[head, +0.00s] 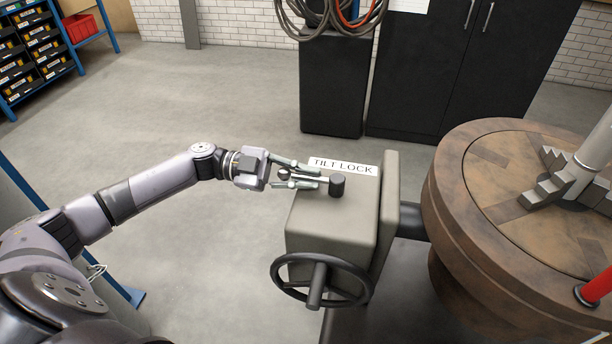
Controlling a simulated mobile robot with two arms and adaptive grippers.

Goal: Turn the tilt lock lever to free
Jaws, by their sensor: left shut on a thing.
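The tilt lock lever is a light metal rod (323,179) that runs left from a dark round hub (337,186). The hub stands on top of a grey box (303,222), just in front of a white label reading TILT LOCK (343,166). The lever's dark ball end (284,174) sits between the fingers of my left gripper (300,178). My left gripper is shut on the lever, reaching it from the left. The exact finger contact is small and partly hidden. My right gripper is not in view.
A black handwheel (320,280) is on the box's front. A round brown table (440,205) with a clamp stands at right. A black cabinet (420,80) and a dark bin (333,95) stand behind. The floor to the left is mostly clear.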

